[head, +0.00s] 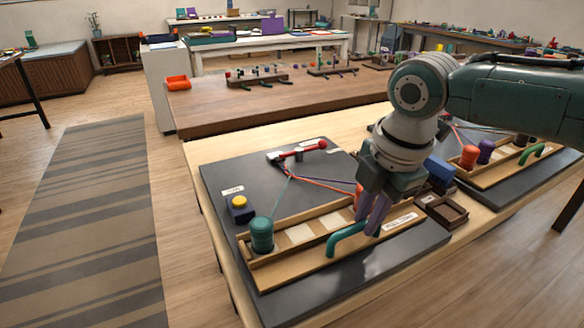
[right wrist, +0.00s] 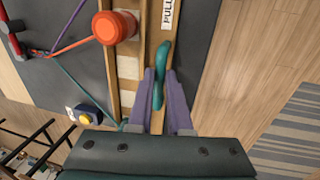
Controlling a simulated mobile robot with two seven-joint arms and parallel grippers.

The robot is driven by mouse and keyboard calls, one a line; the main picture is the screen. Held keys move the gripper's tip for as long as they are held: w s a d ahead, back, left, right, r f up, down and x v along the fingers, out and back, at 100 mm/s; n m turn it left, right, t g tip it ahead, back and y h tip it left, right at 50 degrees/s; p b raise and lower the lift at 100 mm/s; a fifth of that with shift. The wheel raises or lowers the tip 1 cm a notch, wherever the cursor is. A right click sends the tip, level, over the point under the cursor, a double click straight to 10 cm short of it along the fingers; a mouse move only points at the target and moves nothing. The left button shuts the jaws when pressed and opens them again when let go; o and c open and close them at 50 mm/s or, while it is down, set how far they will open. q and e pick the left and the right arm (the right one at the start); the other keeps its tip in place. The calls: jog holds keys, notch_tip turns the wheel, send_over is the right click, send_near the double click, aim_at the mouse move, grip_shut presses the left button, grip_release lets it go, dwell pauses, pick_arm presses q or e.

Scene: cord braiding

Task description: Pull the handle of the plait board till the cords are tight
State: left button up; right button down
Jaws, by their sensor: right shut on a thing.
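The plait board (head: 285,262) is a wooden frame on a dark mat. Its teal handle (head: 345,238) arches from the front rail and also shows in the right wrist view (right wrist: 163,62). My right gripper (head: 373,216) has its purple fingers on either side of the handle and is shut on it. A teal spool (head: 262,235) stands upright at the left end; an orange spool (right wrist: 115,27) stands further along. Teal (head: 280,198), orange (head: 325,186) and purple cords run from a red-handled clamp (head: 300,152); they look mostly straight. My left gripper is out of view.
A blue box with a yellow button (head: 239,208) sits at the mat's left. A small brown tray (head: 442,210) and a blue block (head: 440,170) lie right of my gripper. A second board (head: 500,165) stands further right. Floor is clear in front.

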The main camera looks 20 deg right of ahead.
jog(key=c, duration=1.1)
grip_release()
jog(key=shift+w, duration=0.25)
jog(key=shift+o, duration=1.3)
jog(key=shift+s, duration=0.1)
notch_tip(320, 180, up, 10)
jog(key=s+p, duration=0.2)
jog(key=shift+f+p, duration=0.1)
jog(key=shift+p, duration=0.2)
